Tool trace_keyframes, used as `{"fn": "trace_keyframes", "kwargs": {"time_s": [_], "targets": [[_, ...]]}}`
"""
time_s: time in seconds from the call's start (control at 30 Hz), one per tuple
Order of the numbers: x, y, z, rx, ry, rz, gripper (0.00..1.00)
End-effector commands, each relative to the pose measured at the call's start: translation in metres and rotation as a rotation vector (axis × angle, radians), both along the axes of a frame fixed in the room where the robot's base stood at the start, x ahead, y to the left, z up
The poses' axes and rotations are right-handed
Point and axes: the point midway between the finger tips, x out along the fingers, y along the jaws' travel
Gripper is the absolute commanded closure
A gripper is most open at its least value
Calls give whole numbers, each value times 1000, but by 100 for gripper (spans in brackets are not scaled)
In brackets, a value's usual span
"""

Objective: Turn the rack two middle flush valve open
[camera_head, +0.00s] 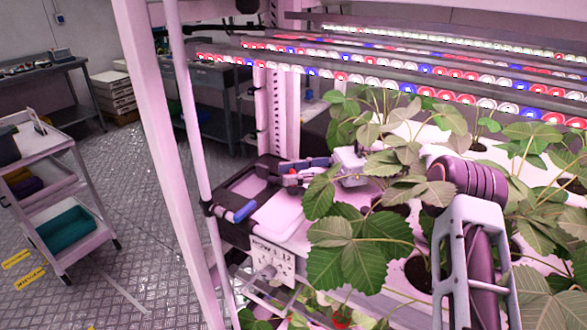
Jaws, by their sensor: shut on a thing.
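My gripper (303,173), dark with small orange parts, is at the near end of the planted tray, left of the leaves. It looks shut around a small blue-and-dark handle piece; leaves and the small size hide the exact contact. A blue lever handle (244,212) sticks out at the tray's left corner, lower left of my gripper and apart from it. I cannot tell from this view which handle belongs to the middle flush valve, or how far it is turned. A white label plate (271,263) with dark print hangs below the tray end.
Strawberry plants (360,245) crowd the white tray, close to my arm. LED bars (400,82) run above them. A pale rack post (165,150) stands at the left. A trolley (75,205) with bins stands on the open metal floor beyond it.

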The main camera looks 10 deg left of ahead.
Motion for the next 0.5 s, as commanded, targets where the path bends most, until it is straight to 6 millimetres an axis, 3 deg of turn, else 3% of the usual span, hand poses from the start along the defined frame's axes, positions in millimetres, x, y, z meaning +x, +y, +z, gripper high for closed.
{"fn": "trace_keyframes", "kwargs": {"time_s": [0.5], "targets": [[1,1,3,6,-5,143,94]]}}
